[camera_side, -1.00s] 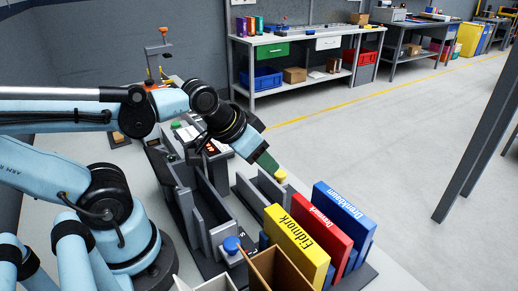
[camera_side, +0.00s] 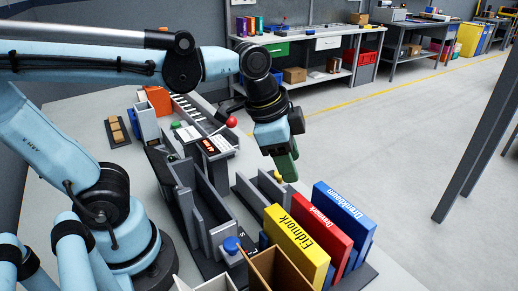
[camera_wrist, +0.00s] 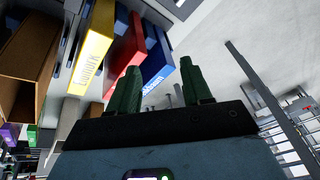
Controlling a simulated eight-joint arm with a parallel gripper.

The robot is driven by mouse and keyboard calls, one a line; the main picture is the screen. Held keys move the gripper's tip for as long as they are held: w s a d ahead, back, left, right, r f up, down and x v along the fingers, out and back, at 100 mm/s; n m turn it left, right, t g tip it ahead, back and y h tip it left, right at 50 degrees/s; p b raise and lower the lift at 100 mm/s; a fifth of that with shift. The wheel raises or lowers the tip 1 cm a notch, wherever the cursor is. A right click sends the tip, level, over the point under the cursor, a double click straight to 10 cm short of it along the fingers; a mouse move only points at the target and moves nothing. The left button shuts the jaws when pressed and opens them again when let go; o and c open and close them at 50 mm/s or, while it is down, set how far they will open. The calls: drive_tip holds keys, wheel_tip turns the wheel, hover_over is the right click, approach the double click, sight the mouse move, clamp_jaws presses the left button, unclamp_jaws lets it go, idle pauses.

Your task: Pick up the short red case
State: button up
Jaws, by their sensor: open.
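The red case (camera_side: 322,222) stands upright in a rack, between a yellow case (camera_side: 297,238) on its left and a taller blue case (camera_side: 345,213) on its right. It is lettered along its top edge. In the wrist view the red case (camera_wrist: 124,60) shows beyond my green fingers, between the yellow case (camera_wrist: 92,45) and the blue case (camera_wrist: 158,62). My gripper (camera_side: 287,176) is above and behind the row of cases, apart from them, pointing down. In the wrist view its two fingers (camera_wrist: 160,88) are spread with nothing between them.
Grey dividers (camera_side: 265,190) stand behind the cases, with a yellow knob near my fingertips. An open brown box (camera_side: 270,272) is in front. A blue-topped knob (camera_side: 232,244) and a red ball knob (camera_side: 231,122) stand nearby. Open floor lies to the right.

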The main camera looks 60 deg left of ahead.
sight(320, 216)
drive_tip(key=d+m+g, duration=0.1)
drive_tip(key=d+m, duration=0.1)
drive_tip(key=m, duration=0.1)
drive_tip(key=d+r+m+g, duration=0.1)
drive_tip(key=d+m, duration=0.1)
drive_tip(key=d, duration=0.1)
drive_tip(key=d+r+m+g, duration=0.1)
drive_tip(key=d+m, duration=0.1)
drive_tip(key=m, duration=0.1)
drive_tip(key=shift+w+d+r+m, duration=0.1)
drive_tip(key=shift+d+r+m, duration=0.15)
drive_tip(key=shift+d+m, duration=0.1)
drive_tip(key=shift+d+m+g, duration=0.25)
drive_tip(key=shift+m+g, duration=0.1)
drive_tip(key=shift+g, duration=0.05)
drive_tip(key=shift+d+f, duration=0.15)
drive_tip(key=f, duration=0.6)
drive_tip(key=shift+d+f, duration=0.15)
drive_tip(key=shift+d, duration=0.2)
drive_tip(key=shift+w+d+f, duration=0.15)
drive_tip(key=shift+f, duration=2.5)
clamp_jaws()
